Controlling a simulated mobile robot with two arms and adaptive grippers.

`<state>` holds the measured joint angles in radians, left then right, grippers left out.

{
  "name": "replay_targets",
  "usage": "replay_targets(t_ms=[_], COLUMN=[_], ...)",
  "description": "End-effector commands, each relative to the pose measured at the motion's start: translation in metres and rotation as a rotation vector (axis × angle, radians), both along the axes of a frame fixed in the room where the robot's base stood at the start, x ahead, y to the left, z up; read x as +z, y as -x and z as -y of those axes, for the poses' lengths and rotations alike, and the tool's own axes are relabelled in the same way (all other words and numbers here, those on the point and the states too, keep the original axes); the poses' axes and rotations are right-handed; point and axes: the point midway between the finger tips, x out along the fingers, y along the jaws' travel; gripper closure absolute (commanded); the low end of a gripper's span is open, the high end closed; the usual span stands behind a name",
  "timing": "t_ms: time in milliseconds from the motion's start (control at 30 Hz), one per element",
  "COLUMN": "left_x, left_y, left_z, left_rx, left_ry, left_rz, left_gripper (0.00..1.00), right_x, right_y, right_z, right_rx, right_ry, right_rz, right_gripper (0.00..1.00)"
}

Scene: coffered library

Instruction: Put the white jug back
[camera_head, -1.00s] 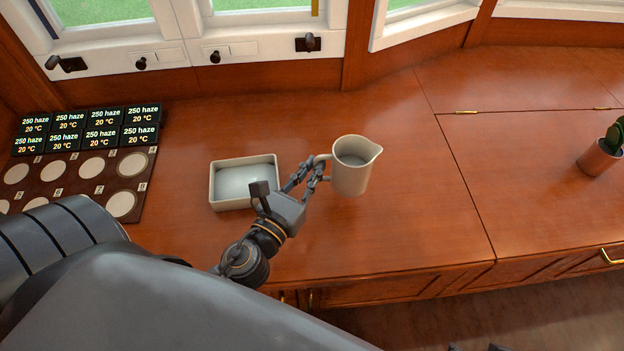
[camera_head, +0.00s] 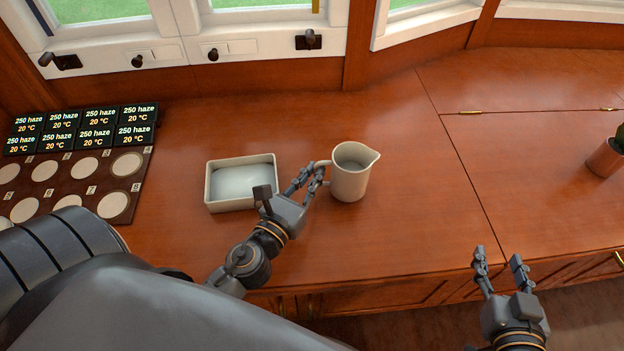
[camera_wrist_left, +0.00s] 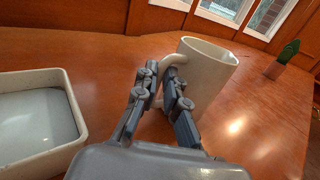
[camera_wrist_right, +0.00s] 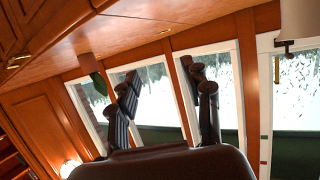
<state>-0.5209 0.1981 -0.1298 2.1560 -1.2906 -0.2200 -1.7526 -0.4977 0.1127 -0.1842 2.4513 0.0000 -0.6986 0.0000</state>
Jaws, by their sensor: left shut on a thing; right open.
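The white jug (camera_head: 352,172) stands upright on or just above the wooden counter, its spout to the right and its handle to the left. My left gripper (camera_head: 313,178) is shut on the jug's handle. In the left wrist view, the fingers (camera_wrist_left: 163,92) close around the handle of the jug (camera_wrist_left: 208,75). I cannot tell for sure whether the jug's base touches the wood. My right gripper (camera_head: 500,262) is open and empty in front of the counter's edge. Its spread fingers (camera_wrist_right: 163,100) also show in the right wrist view.
A white rectangular tray (camera_head: 212,199) holding pale content sits left of the jug. A dark panel (camera_head: 147,160) with round pale discs and several "250 haze 20 °C" displays (camera_head: 80,131) lies at the left. A potted cactus (camera_head: 606,158) stands far right. The counter right of the jug is clear.

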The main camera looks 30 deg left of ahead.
Motion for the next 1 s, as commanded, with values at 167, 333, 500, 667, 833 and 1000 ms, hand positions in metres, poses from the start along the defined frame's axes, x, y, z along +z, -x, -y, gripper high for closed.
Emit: replay_targets(t_ms=[167,333,500,667,833,1000], left_x=[-0.005,-0.005,-0.005,-0.006,-0.008,-0.008], left_y=[0.000,0.000,0.000,0.000,0.000,0.000], left_z=[0.000,0.000,0.000,0.000,0.000,0.000], left_rx=[-0.001,-0.001,-0.001,-0.001,-0.001,-0.001], left_ry=[0.001,0.001,0.000,0.001,0.000,0.000], left_rz=[0.001,0.001,0.001,0.001,0.000,0.000], left_gripper=[1.00,1.00,1.00,1.00,0.86,0.67], right_x=[0.017,0.021,0.021,0.024,0.029,0.029], right_y=[-0.007,-0.008,-0.008,-0.010,-0.011,-0.010], right_z=[-0.005,-0.005,-0.005,-0.006,-0.006,-0.006], right_rx=[0.006,0.008,0.008,0.009,0.009,0.009], right_ry=[-0.025,-0.029,-0.029,-0.034,-0.039,-0.039], right_rz=[0.100,0.117,0.117,0.139,0.161,0.160], right_gripper=[0.51,0.51,0.51,0.51,0.51,0.51])
